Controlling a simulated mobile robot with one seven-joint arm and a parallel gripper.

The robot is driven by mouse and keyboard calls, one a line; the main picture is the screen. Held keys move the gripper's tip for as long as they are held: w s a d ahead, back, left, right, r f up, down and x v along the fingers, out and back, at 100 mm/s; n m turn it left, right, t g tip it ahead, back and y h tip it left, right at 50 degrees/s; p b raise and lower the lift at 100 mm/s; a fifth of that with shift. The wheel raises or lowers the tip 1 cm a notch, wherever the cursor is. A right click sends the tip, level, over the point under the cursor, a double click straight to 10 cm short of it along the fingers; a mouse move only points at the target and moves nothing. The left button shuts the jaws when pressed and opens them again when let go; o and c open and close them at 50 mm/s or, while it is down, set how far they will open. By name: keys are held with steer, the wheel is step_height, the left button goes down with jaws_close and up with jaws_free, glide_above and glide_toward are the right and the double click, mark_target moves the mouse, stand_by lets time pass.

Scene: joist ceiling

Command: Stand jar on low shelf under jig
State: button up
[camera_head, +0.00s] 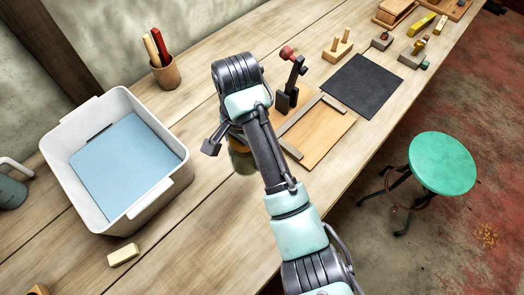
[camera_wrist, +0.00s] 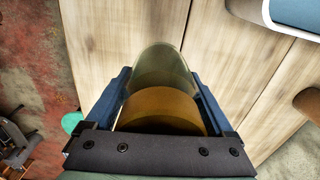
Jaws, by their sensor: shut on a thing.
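The jar (camera_wrist: 165,66) is greenish glass with an amber band or filling nearer the palm. It sits between the two blue fingers of my gripper (camera_wrist: 163,84), which is shut on it. In the head view a small part of the jar (camera_head: 240,161) shows beneath my arm, above or on the workbench; contact with the bench is hidden. A dark clamp-like jig with a red knob (camera_head: 298,72) stands to the right of my gripper. A wooden board with raised strips (camera_head: 324,134) lies beside it. I cannot make out a low shelf clearly.
A white tub (camera_head: 60,150) with a blue sheet stands at the left, and a pen cup (camera_head: 166,77) behind it. A black mat (camera_head: 362,86) and wooden peg block (camera_head: 337,48) lie right. A green stool (camera_head: 442,163) stands on the floor. The bench front is mostly clear.

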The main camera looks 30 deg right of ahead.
steer(key=shift+d+f, duration=0.1)
steer(key=shift+d, duration=0.35)
glide_above(252, 178)
steer(key=shift+m, duration=0.3)
step_height(252, 178, down, 10)
steer(key=shift+r, duration=0.25)
steer(key=shift+f, duration=0.15)
steer(key=o, duration=1.6)
step_height(252, 178, up, 11)
steer(key=shift+r+p, duration=0.15)
steer(key=shift+p, duration=0.3)
steer(key=shift+r+p, duration=0.5)
